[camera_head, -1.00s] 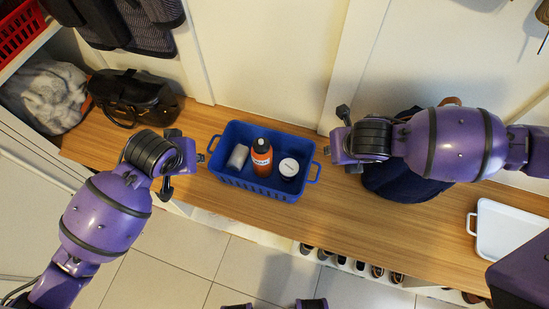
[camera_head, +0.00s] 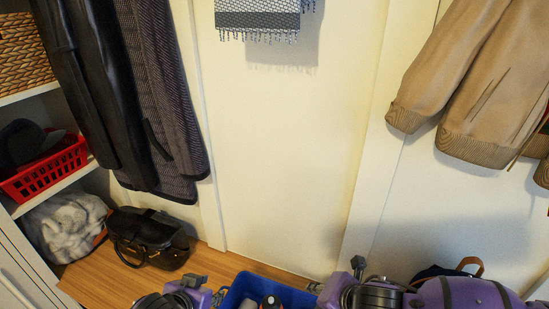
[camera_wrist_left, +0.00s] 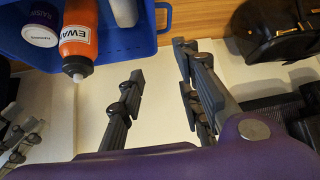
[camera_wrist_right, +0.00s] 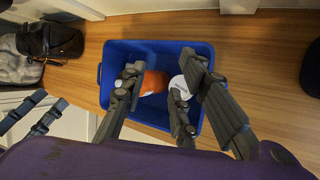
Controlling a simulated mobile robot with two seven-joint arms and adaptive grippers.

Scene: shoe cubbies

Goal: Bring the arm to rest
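My left gripper (camera_head: 196,284) shows at the bottom of the head view, left of the blue basket (camera_head: 235,290). In the left wrist view its fingers (camera_wrist_left: 160,62) are apart and empty, beside the basket (camera_wrist_left: 110,52). My right gripper (camera_head: 335,278) is right of the basket in the head view. In the right wrist view its fingers (camera_wrist_right: 160,65) are spread over the basket (camera_wrist_right: 115,58), with nothing visibly gripped. The basket holds an orange bottle (camera_wrist_left: 78,35), a white-lidded jar (camera_wrist_left: 40,30) and a pale cylinder (camera_wrist_left: 124,10). The head view cuts off most of the basket.
A black handbag (camera_head: 148,238) and a grey fluffy item (camera_head: 65,225) sit left of the basket. A red crate (camera_head: 45,170) is on the shelf above. Coats (camera_head: 160,100) and jackets (camera_head: 470,90) hang along the wall. Bare wooden bench (camera_head: 105,278) shows at lower left.

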